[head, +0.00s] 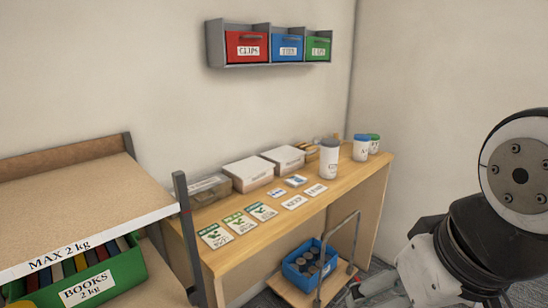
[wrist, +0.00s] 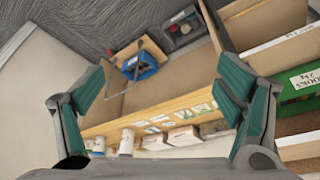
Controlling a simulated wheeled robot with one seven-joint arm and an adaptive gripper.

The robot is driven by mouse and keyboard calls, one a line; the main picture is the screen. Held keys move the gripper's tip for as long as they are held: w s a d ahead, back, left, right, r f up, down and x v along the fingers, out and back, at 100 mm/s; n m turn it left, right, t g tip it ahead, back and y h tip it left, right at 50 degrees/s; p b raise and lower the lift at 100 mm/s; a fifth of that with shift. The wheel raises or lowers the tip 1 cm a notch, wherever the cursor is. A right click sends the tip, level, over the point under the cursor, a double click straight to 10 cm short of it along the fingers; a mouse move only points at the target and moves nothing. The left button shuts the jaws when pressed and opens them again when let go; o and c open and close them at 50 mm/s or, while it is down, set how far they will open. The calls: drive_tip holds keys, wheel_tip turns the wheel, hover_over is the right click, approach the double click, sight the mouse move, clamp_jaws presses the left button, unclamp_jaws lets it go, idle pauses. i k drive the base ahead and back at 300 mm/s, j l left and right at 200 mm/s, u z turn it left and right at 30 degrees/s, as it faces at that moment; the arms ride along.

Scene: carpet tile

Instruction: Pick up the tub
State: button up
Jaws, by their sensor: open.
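Several white cylindrical tubs stand at the far right end of the wooden table: a large one with a grey-blue lid (head: 329,160), one with a blue lid (head: 361,151) and one with a green lid (head: 374,146). Their labels are too small to read, and I cannot tell which one the task names. Two white tubs also show low in the wrist view, the larger (wrist: 127,141) and a smaller one (wrist: 99,146). My gripper (wrist: 162,85) is open and empty, its teal-padded fingers wide apart, away from the table.
The table (head: 225,240) also bears white boxes (head: 250,172), seed packets (head: 215,235) and cards. A trolley with a blue crate (head: 300,270) stands before it. A shelf with a green book bin (head: 95,280) is at left. Coloured bins (head: 245,46) hang above.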

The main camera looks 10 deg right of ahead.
sight(329, 153)
drive_tip(key=z, duration=0.3)
drive_tip(key=i+l+u, duration=0.15)
drive_tip(key=i+l, duration=0.2)
drive_tip(key=i, duration=0.25)
drive_tip(key=i+l+u, duration=0.15)
drive_tip(key=i+l, duration=0.3)
drive_tip(key=i, duration=0.2)
drive_tip(key=i+l, duration=0.15)
drive_tip(key=i, duration=0.3)
drive_tip(key=i+l+u, duration=0.1)
drive_tip(key=i, duration=0.3)
